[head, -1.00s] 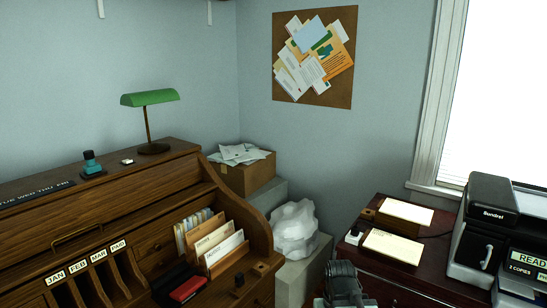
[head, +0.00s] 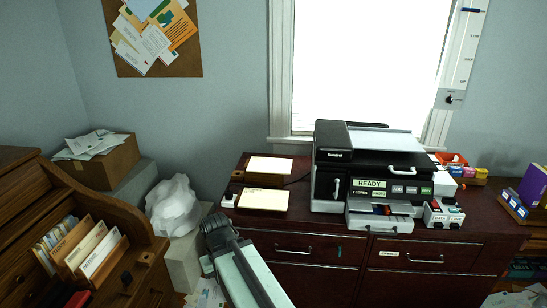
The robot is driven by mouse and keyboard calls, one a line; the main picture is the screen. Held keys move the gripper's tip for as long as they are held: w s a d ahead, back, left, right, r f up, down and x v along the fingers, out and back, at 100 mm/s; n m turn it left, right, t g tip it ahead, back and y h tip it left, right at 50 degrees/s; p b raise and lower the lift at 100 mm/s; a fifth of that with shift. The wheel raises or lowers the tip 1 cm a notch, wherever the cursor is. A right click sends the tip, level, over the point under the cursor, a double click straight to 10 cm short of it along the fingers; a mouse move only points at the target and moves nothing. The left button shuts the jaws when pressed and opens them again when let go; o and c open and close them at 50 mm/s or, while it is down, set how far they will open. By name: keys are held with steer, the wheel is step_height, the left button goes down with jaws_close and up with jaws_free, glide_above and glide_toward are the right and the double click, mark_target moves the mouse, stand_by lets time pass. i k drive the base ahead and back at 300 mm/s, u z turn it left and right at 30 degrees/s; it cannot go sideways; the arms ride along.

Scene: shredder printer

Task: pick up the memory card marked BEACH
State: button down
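I cannot make out a memory card marked BEACH in the head view. My gripper (head: 217,230) is at the lower middle, in front of the left end of the dark red cabinet. It is seen from behind along my arm, so its fingertips and whether it is open or shut do not show.
The dark red cabinet (head: 310,227) carries paper stacks (head: 264,199), a small labelled white box (head: 443,214) and colored cartridges (head: 469,172). A wooden desk (head: 120,225) with card slots stands left. A white bag (head: 172,206) and cardboard box (head: 105,163) lie between.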

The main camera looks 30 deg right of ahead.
mark_target(522, 212)
steer(key=z, duration=2.75)
steer(key=i, duration=0.65)
steer(key=u, duration=1.15)
steer(key=i, duration=0.25)
